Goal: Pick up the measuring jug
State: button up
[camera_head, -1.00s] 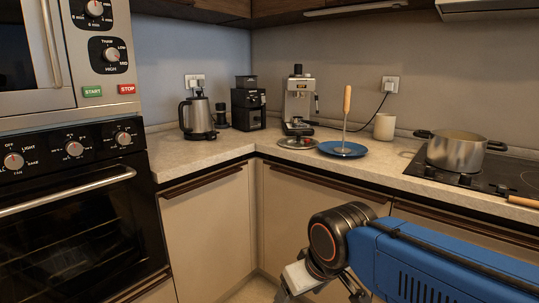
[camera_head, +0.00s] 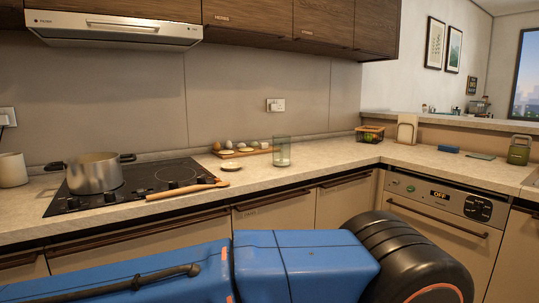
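A clear, greenish glass vessel (camera_head: 282,152) stands upright on the counter, right of the cooktop. It may be the measuring jug, but no handle or markings can be made out. My blue arm with its dark round joint crosses the bottom of the view, in front of the lower cabinets. My gripper is outside the view, so its state and anything in it cannot be seen.
A pot (camera_head: 95,173) stands on the black cooktop (camera_head: 140,187), with a wooden utensil (camera_head: 187,189) at its front edge. A board with small items (camera_head: 242,152) and a small dish (camera_head: 231,167) lie left of the glass. Counter right of the glass (camera_head: 335,156) is clear.

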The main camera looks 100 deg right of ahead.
aim_at(281, 143)
jog(key=z, duration=3.3)
